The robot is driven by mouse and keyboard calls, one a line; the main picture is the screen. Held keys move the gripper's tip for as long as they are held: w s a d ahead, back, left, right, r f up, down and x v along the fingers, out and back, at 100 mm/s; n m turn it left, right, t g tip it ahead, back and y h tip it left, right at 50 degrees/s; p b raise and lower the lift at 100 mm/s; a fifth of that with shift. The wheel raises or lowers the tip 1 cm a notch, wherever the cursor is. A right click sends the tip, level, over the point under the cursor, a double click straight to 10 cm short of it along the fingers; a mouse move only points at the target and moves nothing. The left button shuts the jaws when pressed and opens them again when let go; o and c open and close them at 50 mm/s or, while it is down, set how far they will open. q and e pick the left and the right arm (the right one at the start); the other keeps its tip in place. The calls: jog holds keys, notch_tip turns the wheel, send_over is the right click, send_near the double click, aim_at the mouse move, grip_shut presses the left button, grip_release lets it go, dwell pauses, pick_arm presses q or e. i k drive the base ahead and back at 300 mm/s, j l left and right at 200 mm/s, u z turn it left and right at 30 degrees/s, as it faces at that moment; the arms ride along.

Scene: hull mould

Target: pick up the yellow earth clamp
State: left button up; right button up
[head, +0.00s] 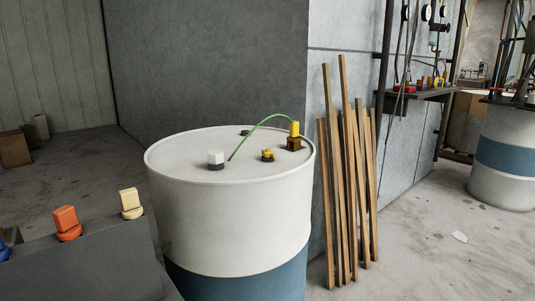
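The yellow earth clamp (295,129) appears to be the upright yellow block on a brown block (294,144), near the right back rim of a drum lid. A green cable (262,121) arches from the clamp down to the lid near a white cap. The drum (225,225) is white above and blue below. A smaller yellow fitting (267,154) with a dark base sits on the lid, left of the clamp. Neither of my grippers is in view.
A white cap (215,158) stands on the lid. Wooden strips (345,190) lean on the wall right of the drum. A dark grey surface (90,265) at lower left bears an orange piece (66,221) and a cream piece (131,202). Another drum (505,155) stands far right.

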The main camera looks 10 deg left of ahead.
aim_at(293, 137)
jog(key=u, duration=1.5)
jog(key=z, duration=1.3)
jog(key=i+l+u, duration=0.1)
jog(key=u, duration=0.3)
jog(key=i+l+u, duration=0.1)
jog(key=u, duration=0.3)
jog(key=l+u, duration=0.25)
jog(key=u, duration=0.15)
jog(key=i+l+u, duration=0.1)
jog(key=l+u, duration=0.15)
jog(key=l, duration=0.3)
jog(key=l+u, duration=0.25)
jog(key=l, duration=0.3)
